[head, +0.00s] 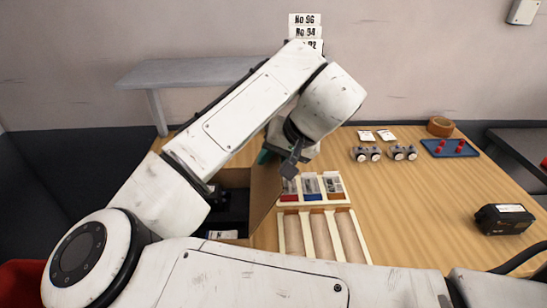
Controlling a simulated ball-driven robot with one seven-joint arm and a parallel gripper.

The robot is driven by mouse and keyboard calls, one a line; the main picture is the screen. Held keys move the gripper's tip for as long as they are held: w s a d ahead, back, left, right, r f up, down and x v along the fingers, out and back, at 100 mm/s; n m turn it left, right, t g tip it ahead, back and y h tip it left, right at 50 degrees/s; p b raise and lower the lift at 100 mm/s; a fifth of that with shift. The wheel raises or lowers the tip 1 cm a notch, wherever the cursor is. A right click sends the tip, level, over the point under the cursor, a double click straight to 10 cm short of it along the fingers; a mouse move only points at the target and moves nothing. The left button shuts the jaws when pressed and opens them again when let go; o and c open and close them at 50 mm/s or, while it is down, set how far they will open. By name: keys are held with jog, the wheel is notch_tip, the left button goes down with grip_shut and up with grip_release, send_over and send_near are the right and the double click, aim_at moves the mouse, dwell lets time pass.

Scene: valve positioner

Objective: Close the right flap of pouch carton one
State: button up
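An open brown carton (236,178) sits at the left of the wooden table, partly hidden behind my arm. Dark items and a white label show inside it. Its right flap (265,203) stands up along the carton's right side. My gripper (289,171) points down just to the right of the flap's far top end. Whether it touches the flap cannot be told. Its fingers are small, dark and seen at an angle, so their opening is unclear. The carton's left side is hidden by my arm, and no number is readable on it.
Metal fittings (366,154), a blue tray (449,148), a tape roll (440,126) and a black device (503,219) stand farther right. The table's middle right is clear.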

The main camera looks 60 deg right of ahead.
jog(key=shift+c, duration=0.2)
grip_shut()
dwell(1.1)
